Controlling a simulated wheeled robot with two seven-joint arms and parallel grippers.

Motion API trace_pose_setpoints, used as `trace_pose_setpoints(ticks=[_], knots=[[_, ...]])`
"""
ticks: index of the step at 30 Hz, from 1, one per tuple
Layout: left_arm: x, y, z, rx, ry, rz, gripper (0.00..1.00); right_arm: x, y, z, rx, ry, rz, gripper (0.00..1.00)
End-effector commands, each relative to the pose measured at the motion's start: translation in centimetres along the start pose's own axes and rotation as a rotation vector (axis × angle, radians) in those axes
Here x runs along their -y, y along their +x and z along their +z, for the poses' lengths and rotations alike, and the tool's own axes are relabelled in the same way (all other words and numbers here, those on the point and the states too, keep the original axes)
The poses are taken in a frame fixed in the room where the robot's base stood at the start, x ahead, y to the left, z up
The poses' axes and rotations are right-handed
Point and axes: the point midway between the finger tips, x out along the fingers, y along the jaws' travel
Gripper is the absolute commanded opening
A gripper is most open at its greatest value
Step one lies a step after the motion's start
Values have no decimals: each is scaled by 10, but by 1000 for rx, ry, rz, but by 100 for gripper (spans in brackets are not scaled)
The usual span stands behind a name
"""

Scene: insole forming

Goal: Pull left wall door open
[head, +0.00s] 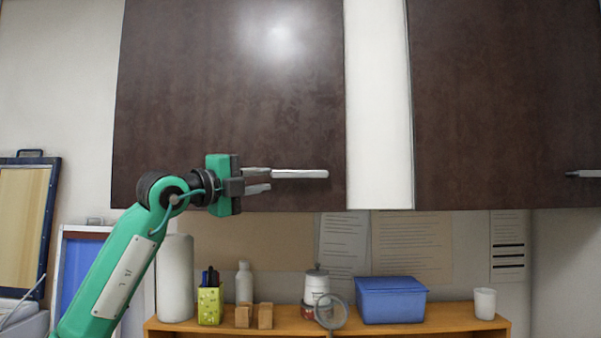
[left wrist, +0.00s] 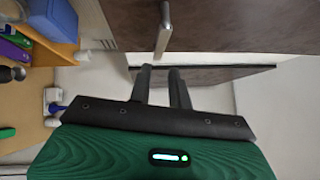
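The left wall door (head: 230,90) is a dark brown cabinet panel in the head view, and it looks shut. Its silver bar handle (head: 300,174) lies level near the lower right corner. My left gripper (head: 265,180) is at the left end of this handle, with its fingers pointing right and apart. In the left wrist view, the two dark fingers (left wrist: 161,70) have a clear gap between them. The handle (left wrist: 163,30) comes down from the top, its near end in line with that gap. I cannot tell whether they touch. My right gripper is not in view.
A second dark door (head: 500,100) with its own handle (head: 583,173) hangs at the right. Below, a wooden shelf (head: 400,326) holds a blue box (head: 390,300), a white cup (head: 485,303), a pen holder (head: 210,305) and a paper roll (head: 175,278).

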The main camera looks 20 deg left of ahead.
Motion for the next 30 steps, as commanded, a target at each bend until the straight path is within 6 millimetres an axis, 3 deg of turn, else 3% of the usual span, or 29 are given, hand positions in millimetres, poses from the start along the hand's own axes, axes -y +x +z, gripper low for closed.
trace_pose_setpoints(ticks=[9, 15, 21, 30], knots=[[6, 69, -1, -3, -1, 2, 20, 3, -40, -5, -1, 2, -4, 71], [4, 102, -1, -3, -1, 1, 20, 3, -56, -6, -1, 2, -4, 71], [1, 118, -1, -2, 0, 0, 20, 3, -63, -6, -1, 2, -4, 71], [0, 120, -1, -2, 1, -1, 20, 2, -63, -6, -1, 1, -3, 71]])
